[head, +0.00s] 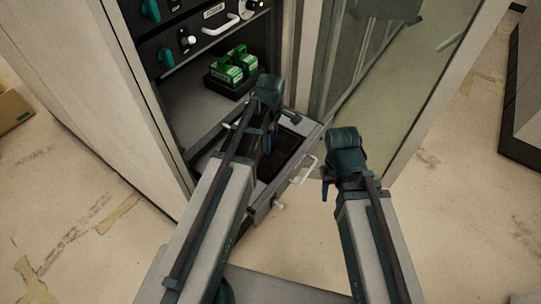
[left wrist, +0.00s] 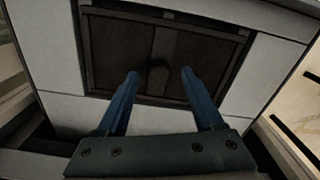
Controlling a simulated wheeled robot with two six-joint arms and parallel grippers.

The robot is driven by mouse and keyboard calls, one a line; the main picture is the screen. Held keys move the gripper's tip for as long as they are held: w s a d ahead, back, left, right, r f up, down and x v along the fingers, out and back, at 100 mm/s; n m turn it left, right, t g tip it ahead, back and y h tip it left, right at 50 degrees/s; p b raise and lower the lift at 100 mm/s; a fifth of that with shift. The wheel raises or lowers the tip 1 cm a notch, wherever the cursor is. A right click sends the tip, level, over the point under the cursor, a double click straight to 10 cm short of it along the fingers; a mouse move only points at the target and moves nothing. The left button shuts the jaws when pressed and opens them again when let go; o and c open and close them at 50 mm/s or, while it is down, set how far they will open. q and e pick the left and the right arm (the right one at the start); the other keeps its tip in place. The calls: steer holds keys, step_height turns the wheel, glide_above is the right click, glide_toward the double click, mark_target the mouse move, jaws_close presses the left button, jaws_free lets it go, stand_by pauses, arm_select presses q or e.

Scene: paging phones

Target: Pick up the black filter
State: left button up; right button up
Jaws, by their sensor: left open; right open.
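The black filter (head: 288,150) is a flat, dark, framed panel set in a pulled-out drawer at the cabinet's foot. In the left wrist view the filter (left wrist: 120,52) fills the upper middle, in a pale surround. My left gripper (left wrist: 160,74) is open and empty, with its two blue fingers pointing at the filter's near part; a dark round spot or shadow shows between them. In the head view my left gripper (head: 266,142) hangs over the drawer and hides part of the filter. My right gripper (head: 325,188) is open, right of the drawer, with its fingers mostly hidden.
The drawer (head: 262,208) has a white handle (head: 304,170) at its front. Green box-like units (head: 234,68) stand in a black tray on the shelf above. An open glazed cabinet door (head: 410,90) stands at right. The floor (head: 455,190) is clear at right.

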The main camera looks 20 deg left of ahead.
arm_select(q)
step_height(320, 180, down, 2)
steer(key=shift+f+b, duration=0.2)
steer(key=shift+b, duration=0.45)
steer(key=shift+r, duration=0.1)
jaws_close()
